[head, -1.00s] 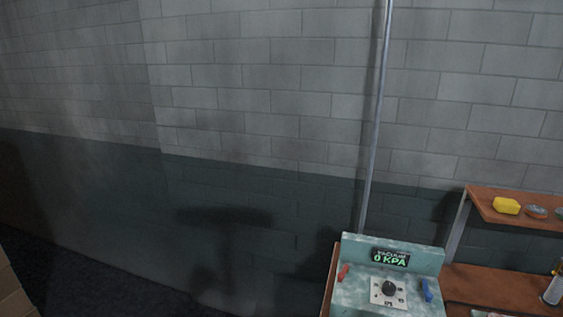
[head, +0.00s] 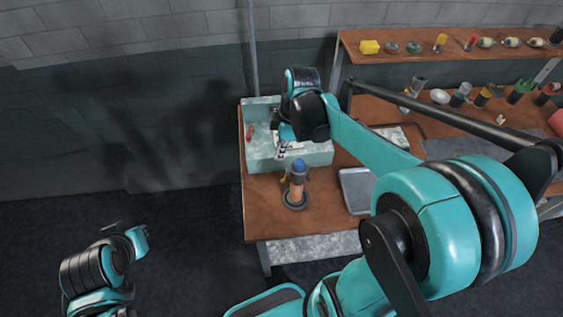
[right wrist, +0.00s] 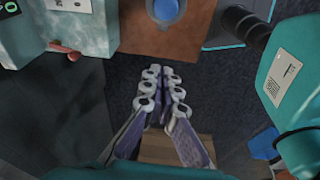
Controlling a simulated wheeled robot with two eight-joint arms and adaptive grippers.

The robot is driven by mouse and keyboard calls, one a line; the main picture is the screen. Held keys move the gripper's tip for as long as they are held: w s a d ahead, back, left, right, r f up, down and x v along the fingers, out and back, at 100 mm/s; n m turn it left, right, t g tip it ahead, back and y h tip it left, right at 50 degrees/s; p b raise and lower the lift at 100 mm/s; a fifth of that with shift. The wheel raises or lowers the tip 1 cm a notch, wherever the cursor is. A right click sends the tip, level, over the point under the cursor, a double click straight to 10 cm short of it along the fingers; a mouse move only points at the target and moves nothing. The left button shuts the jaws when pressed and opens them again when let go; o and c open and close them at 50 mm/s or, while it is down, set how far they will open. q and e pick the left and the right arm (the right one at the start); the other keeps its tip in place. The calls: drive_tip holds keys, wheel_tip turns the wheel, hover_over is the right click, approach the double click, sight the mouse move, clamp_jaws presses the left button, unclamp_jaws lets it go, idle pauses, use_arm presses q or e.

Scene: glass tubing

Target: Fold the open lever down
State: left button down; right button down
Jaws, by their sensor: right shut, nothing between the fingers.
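The pale green vacuum box (head: 258,157) stands at the left end of the wooden bench. A red lever (head: 250,132) sticks up on its left part; a red lever also shows in the right wrist view (right wrist: 64,50), lying along the box's edge. The blue lever is hidden in the head view behind my right wrist. My right gripper (head: 281,152) is over the box, to the right of the red lever. In the right wrist view its fingers (right wrist: 161,76) are together and empty, apart from the lever. My left arm shows at lower left, but its gripper cannot be made out.
A blue-topped orange tool (head: 298,182) stands upright in a round base before the box. A grey tray (head: 355,190) lies to its right. A shelf (head: 400,36) with small items runs along the back. Open floor lies left of the bench.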

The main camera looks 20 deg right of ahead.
drive_tip(key=b, duration=0.2)
hover_over(284, 180)
drive_tip(key=w+a, duration=0.1)
drive_tip(key=a, duration=0.2)
wheel_tip(284, 180, down, 9)
drive_tip(key=shift+n, duration=0.4)
drive_tip(key=f, duration=0.1)
drive_tip(key=d+f, duration=0.2)
drive_tip(key=f, duration=0.1)
drive_tip(key=shift+s+d, duration=0.2)
drive_tip(key=shift+s, duration=0.05)
drive_tip(key=shift+s+d+f+g+h+b, duration=0.1)
drive_tip(key=shift+d+f+g+h+b, duration=0.3)
drive_tip(key=shift+b, duration=0.4)
drive_tip(key=shift+a+f, duration=0.1)
drive_tip(key=shift+s, duration=0.1)
